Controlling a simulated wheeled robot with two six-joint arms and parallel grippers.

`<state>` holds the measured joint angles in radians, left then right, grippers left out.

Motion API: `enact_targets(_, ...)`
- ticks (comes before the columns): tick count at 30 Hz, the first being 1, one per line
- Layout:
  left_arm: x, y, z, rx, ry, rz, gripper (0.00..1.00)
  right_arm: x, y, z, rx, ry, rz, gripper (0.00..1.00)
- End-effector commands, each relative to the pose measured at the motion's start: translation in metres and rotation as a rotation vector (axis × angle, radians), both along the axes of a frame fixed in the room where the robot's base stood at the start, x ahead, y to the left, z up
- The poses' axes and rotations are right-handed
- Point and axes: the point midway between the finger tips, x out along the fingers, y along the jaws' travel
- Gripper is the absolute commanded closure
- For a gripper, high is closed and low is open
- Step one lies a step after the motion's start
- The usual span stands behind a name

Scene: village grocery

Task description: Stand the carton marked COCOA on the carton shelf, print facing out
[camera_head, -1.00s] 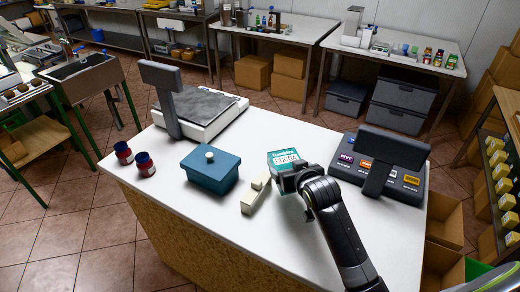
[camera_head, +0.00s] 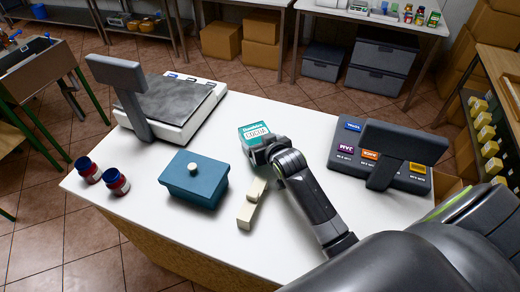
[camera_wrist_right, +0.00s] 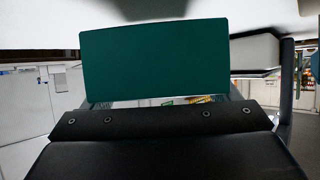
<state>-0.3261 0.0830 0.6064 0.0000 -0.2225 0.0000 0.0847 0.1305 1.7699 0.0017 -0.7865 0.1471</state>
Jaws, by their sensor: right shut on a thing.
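The teal carton marked COCOA (camera_head: 254,130) is at the far side of the white counter, print facing up towards my head camera. My right gripper (camera_head: 262,148) is shut on its near end. In the right wrist view, a plain dark green face of the carton (camera_wrist_right: 153,58) fills the space beyond the gripper. I cannot tell whether the carton touches the counter or hangs just above it. My left gripper is out of view. I cannot tell for sure which furniture is the carton shelf; a rack with small yellow boxes (camera_head: 485,118) stands at right.
On the counter (camera_head: 255,262) are a scale (camera_head: 180,100), a blue lidded box (camera_head: 195,182), two red jars (camera_head: 116,182), a cream block (camera_head: 251,204) and a till (camera_head: 375,155). A back table (camera_head: 380,12) holds goods. Brown boxes (camera_head: 260,43) stand beneath another table.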

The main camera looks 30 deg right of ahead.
Motion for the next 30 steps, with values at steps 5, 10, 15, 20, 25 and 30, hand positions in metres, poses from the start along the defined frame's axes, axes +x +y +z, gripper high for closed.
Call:
enact_targets(5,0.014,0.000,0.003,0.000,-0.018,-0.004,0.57,0.000,0.000,-0.021,0.001,0.001,0.000,0.53)
enact_targets(10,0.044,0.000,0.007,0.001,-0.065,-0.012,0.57,0.000,0.001,-0.036,0.002,-0.003,0.001,0.53)
enact_targets(15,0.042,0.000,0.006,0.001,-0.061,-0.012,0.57,0.001,0.001,-0.037,0.001,-0.004,0.000,0.53)
enact_targets(20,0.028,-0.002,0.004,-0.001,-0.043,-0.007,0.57,0.000,0.001,-0.040,0.001,-0.003,0.000,0.53)
enact_targets(25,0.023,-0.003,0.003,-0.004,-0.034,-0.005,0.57,0.000,0.000,-0.041,0.001,0.000,0.000,0.01)
enact_targets(30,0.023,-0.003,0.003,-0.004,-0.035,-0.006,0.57,0.000,0.000,-0.041,0.001,0.000,0.000,0.00)
